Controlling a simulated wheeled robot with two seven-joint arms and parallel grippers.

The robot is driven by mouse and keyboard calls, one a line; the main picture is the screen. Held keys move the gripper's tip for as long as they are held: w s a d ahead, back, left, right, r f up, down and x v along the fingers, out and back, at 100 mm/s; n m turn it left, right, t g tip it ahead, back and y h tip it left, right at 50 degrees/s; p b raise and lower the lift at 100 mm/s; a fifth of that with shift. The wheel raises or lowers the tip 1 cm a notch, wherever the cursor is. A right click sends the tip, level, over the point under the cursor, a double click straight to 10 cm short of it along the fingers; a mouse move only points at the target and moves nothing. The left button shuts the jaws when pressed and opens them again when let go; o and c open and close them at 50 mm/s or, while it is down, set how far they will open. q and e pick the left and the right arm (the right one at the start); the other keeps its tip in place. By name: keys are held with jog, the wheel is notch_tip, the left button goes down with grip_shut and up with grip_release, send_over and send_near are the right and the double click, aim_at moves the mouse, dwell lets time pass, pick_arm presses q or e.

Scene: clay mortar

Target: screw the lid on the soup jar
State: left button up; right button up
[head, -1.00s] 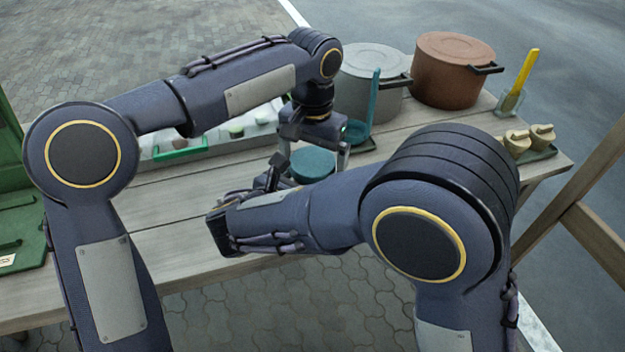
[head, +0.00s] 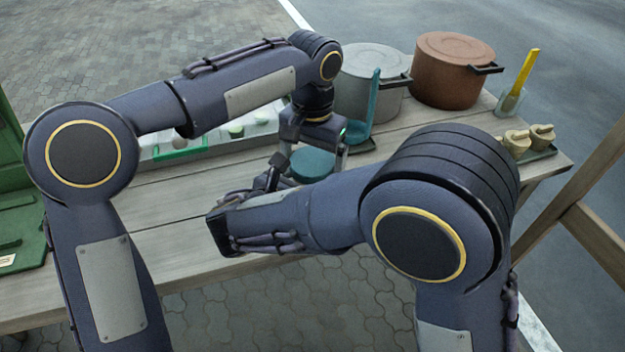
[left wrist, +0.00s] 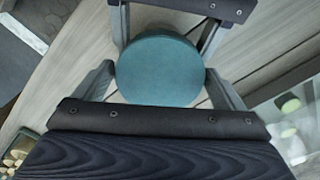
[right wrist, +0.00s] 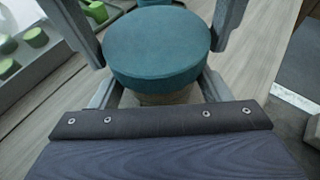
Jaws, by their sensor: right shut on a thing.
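The round teal lid (head: 312,165) sits on top of the soup jar; it shows large in the left wrist view (left wrist: 160,72) and in the right wrist view (right wrist: 155,45). A strip of the pale jar (right wrist: 165,97) shows under it. I cannot tell how far the threads are engaged. My left gripper (left wrist: 160,75) points down from above, its fingers on either side of the lid, close to the rim but open. My right gripper (right wrist: 160,92) comes in low from the front and is shut on the jar below the lid. My right forearm hides most of the jar in the head view.
Behind stand a grey pot (head: 362,98), a brown pot (head: 450,75) and a teal ladle (head: 374,95). At the right are a glass with a yellow spatula (head: 526,72) and tan pieces (head: 516,141). Small green-lidded containers (head: 236,131) stand at the back left. The front left tabletop (head: 150,215) is clear.

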pick_arm(q)
jog(key=shift+o, duration=0.7)
notch_tip(320, 180, up, 12)
pick_arm(e)
jog(key=o, duration=1.9)
jog(key=shift+o, duration=0.2)
jog(key=p+v, duration=0.1)
jog(key=v, duration=0.7)
pick_arm(q)
jog(key=shift+r, duration=0.65)
